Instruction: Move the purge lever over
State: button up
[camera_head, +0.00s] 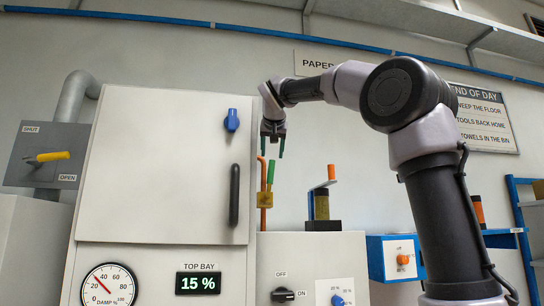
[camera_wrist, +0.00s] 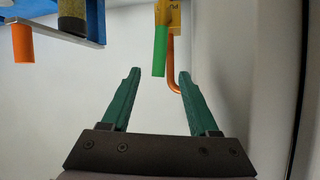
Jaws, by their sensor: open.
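A lever with a green handle (camera_head: 270,172) stands upright on a yellow valve body (camera_head: 264,200) on an orange pipe (camera_head: 263,222), right of the large grey cabinet door. No label reading "purge" is legible. My gripper (camera_head: 272,154) hangs just above the handle with its green fingers pointing down, open and empty. In the wrist view the green handle (camera_wrist: 160,52) lies ahead of my gripper (camera_wrist: 160,72), in line with the gap between the fingertips. The yellow valve (camera_wrist: 168,14) and the orange pipe (camera_wrist: 172,70) show behind it. I see no contact.
The cabinet door (camera_head: 165,130), with a blue knob (camera_head: 232,120) and a black handle (camera_head: 234,195), is close on the left. A crank with an orange grip (camera_head: 331,172) stands to the right. A yellow lever (camera_head: 48,157) sits on a SHUT/OPEN plate at far left.

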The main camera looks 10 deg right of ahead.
aim_at(269, 181)
jog(key=shift+f, duration=0.2)
jog(key=c, duration=0.7)
jog(key=f, duration=0.2)
jog(key=d+f+g+y, duration=0.1)
jog(key=f, duration=0.1)
jog(key=f+g, duration=0.1)
jog(key=shift+d+f+m+y, duration=0.25)
jog(key=shift+f+m+y, duration=0.05)
jog(key=shift+f+y, duration=0.1)
grip_shut()
notch_tip(269, 181, down, 6)
jog(key=s+d+m+g+y, duration=0.1)
jog(key=m+g+y, duration=0.1)
jog(key=y, duration=0.2)
jog(key=d+r+m+t+y, duration=0.7)
jog(key=d, duration=0.5)
jog(key=w+a, duration=0.8)
jog(key=a, duration=0.1)
jog(key=shift+r, duration=0.35)
